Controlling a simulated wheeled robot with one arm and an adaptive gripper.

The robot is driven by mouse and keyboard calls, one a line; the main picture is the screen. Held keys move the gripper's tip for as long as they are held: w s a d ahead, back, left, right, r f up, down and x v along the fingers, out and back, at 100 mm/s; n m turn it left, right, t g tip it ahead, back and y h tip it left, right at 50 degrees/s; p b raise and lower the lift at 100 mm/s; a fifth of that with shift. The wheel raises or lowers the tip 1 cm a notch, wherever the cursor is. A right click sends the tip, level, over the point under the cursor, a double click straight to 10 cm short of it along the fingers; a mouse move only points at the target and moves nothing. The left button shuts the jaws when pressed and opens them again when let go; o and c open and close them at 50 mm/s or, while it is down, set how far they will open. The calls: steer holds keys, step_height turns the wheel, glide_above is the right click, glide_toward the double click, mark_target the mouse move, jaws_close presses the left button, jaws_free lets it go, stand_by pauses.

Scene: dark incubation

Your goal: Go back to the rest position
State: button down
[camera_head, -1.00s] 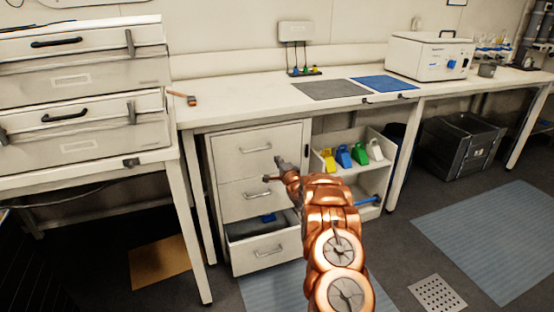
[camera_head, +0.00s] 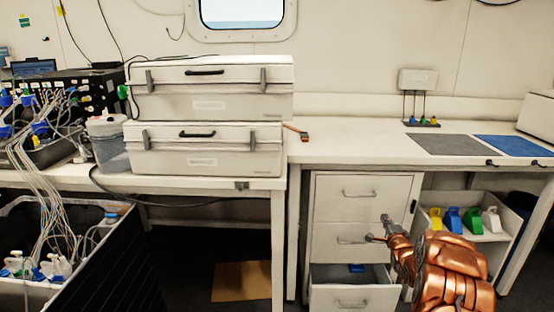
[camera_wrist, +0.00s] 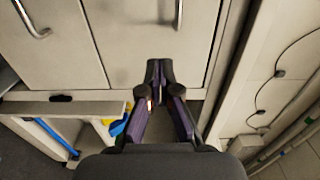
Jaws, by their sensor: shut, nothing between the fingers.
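My gripper (camera_wrist: 160,70) shows in the wrist view with its two dark fingers together and nothing between them. Its fingertips point at pale cabinet fronts and are clear of the metal handle (camera_wrist: 30,18) at upper left. In the head view my copper arm is at the lower right, in front of the white drawer unit (camera_head: 332,211) and the small shelf. The gripper end is near the unit's right side, and its fingers are too small there to make out well. The bottom drawer (camera_head: 338,297) is pulled out, with something blue inside.
Two stacked white cases (camera_head: 207,168) stand on the left bench. A grey mat (camera_head: 443,145) and a blue mat (camera_head: 510,146) lie on the right bench. The open shelf (camera_head: 490,250) holds several coloured bottles. A black crate (camera_head: 105,265) with tubing is at lower left.

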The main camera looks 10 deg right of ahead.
steer(key=s+a+r+n+g+y, duration=0.1)
steer(key=s+a+r+n+g, duration=0.3)
steer(key=s+a, duration=0.45)
steer(key=s+a+r+n+g, duration=0.2)
steer(key=s+a+n+g, duration=0.4)
steer(key=a, duration=0.4)
steer(key=s+a+r+n+g+y, duration=0.1)
steer(key=s+a+r+n+g, duration=0.35)
steer(key=s, duration=1.15)
steer(key=s+a+f+n+g, duration=0.15)
steer(key=s+a, duration=0.55)
steer(key=s, duration=0.8)
steer(key=s+a+r+n+g+y, duration=0.15)
steer(key=s+a+n+g, duration=0.3)
steer(key=s, duration=1.15)
step_height(320, 180, up, 19)
steer(key=a+t+p, duration=0.1)
steer(key=p, duration=1.5)
steer(key=shift+f+p, duration=0.15)
steer(key=shift+p, duration=0.2)
steer(key=shift+m+h, duration=0.25)
